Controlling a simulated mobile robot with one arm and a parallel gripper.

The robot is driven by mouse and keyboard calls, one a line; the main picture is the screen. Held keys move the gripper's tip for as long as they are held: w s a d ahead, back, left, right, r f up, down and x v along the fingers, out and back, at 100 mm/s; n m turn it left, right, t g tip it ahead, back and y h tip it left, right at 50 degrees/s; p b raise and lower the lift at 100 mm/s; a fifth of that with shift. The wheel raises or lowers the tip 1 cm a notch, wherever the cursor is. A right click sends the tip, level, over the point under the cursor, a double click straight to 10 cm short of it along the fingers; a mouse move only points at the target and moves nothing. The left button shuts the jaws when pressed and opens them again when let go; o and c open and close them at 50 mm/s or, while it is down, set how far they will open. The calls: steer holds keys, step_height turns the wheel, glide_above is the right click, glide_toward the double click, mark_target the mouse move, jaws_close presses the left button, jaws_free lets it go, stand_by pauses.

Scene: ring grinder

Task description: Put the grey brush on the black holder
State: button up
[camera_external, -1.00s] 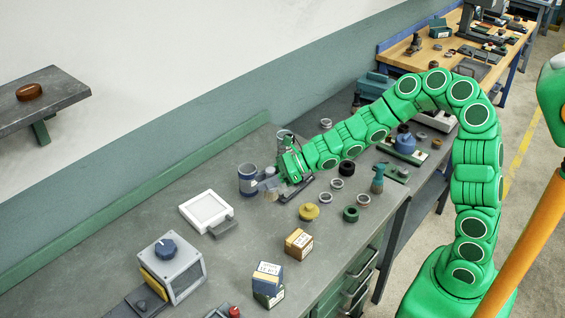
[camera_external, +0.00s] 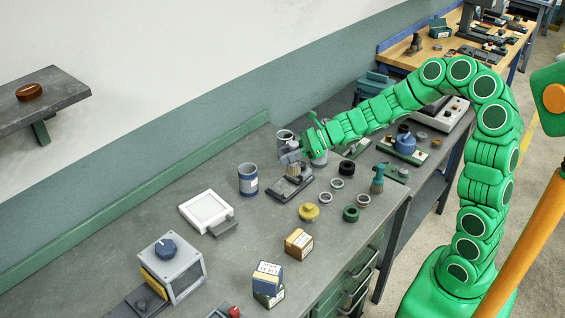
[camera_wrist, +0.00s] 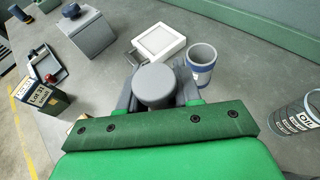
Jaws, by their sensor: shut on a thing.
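The grey brush is held in my gripper (camera_external: 291,154). Its round grey top (camera_wrist: 155,85) sits between the two grey fingers in the wrist view. In the external view its brownish lower part (camera_external: 293,170) shows under the fingers, upright or nearly so. The black holder (camera_external: 289,191) is a flat dark piece on the grey bench, directly below the brush in that view. I cannot tell whether the brush touches the holder. The holder is hidden in the wrist view.
A blue-grey can (camera_external: 248,180) stands left of the holder; it also shows in the wrist view (camera_wrist: 202,65). A white-framed panel (camera_external: 207,210) lies at left.

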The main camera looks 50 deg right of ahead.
steer(key=s+d+r+m+t+h, duration=0.2)
steer(key=s+d+r+m+h, duration=0.1)
steer(key=s+d, duration=1.7)
glide_above(343, 165)
steer(key=shift+f, duration=5)
steer(key=shift+w+f, duration=0.15)
steer(key=shift+f, duration=1.4)
steer(key=shift+f, duration=0.1)
steer(key=o, duration=1.1)
steer(key=shift+c, duration=0.2)
